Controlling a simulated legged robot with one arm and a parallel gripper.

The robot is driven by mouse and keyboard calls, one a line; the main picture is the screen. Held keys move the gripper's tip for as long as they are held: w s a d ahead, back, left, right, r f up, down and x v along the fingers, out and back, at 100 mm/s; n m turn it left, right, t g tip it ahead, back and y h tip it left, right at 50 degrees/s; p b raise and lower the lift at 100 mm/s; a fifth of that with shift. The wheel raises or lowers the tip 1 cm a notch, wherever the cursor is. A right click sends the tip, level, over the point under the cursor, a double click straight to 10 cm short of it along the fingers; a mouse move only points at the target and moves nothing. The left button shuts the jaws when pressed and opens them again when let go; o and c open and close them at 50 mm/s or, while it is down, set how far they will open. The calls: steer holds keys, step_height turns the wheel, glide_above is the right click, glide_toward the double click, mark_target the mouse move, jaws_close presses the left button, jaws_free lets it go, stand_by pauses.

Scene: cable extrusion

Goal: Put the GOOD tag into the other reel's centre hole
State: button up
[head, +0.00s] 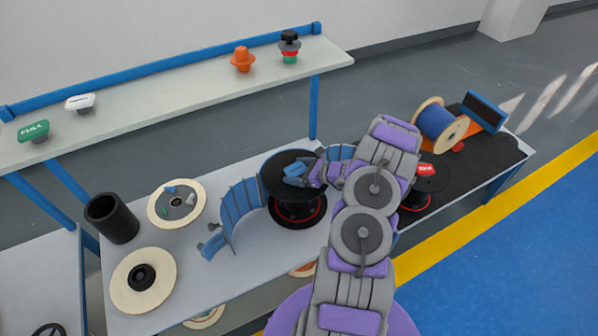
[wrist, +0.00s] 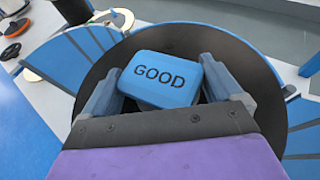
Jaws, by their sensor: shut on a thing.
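The blue GOOD tag (wrist: 160,78) is between the two fingers of my gripper (wrist: 162,66), which is shut on it, its lettering facing the wrist camera. In the head view the tag (head: 293,170) is over the upper flange of a black reel (head: 275,186) with a red ring low down. The tag hides that reel's centre; I cannot tell whether its stem is in the hole. A second black reel (head: 432,185) stands to the right, partly behind my arm, with a red tag (head: 427,169) at its top centre.
Blue curved slatted guards (head: 240,210) flank the near reel. On the left are a black cylinder (head: 111,218) and pale discs (head: 143,280). A blue spool (head: 437,122) stands right. The back shelf (head: 180,98) holds a green FULL tag (head: 33,131) and other pieces.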

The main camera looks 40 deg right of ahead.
steer(key=shift+s+a+f+g, duration=0.15)
steer(key=shift+a+f+g, duration=0.15)
steer(key=shift+f, duration=0.4)
steer(key=shift+w+d+r+p, duration=0.2)
steer(key=shift+w+r+p, duration=0.1)
steer(key=shift+r+p, duration=0.25)
steer(key=shift+w+d+r, duration=0.1)
steer(key=shift+d, duration=0.05)
steer(key=shift+w+d+r, duration=0.1)
steer(key=shift+d+r, duration=0.05)
steer(key=shift+r, duration=0.15)
steer(key=shift+s+f, duration=0.2)
steer(key=shift+f, duration=0.25)
steer(key=shift+f, duration=0.15)
steer(key=shift+s+a+f+b, duration=0.2)
steer(key=shift+s+a+f, duration=0.05)
steer(key=shift+f, duration=0.2)
steer(key=shift+s+a+f+b, duration=0.2)
steer(key=shift+f, duration=0.2)
steer(key=shift+w+d+r+p, duration=0.15)
steer(key=shift+r+p, duration=0.1)
steer(key=shift+r, duration=0.2)
steer(key=shift+w+d+r+p, duration=0.15)
steer(key=shift+r+p, duration=0.1)
steer(key=shift+r, duration=0.2)
stand_by(0.6)
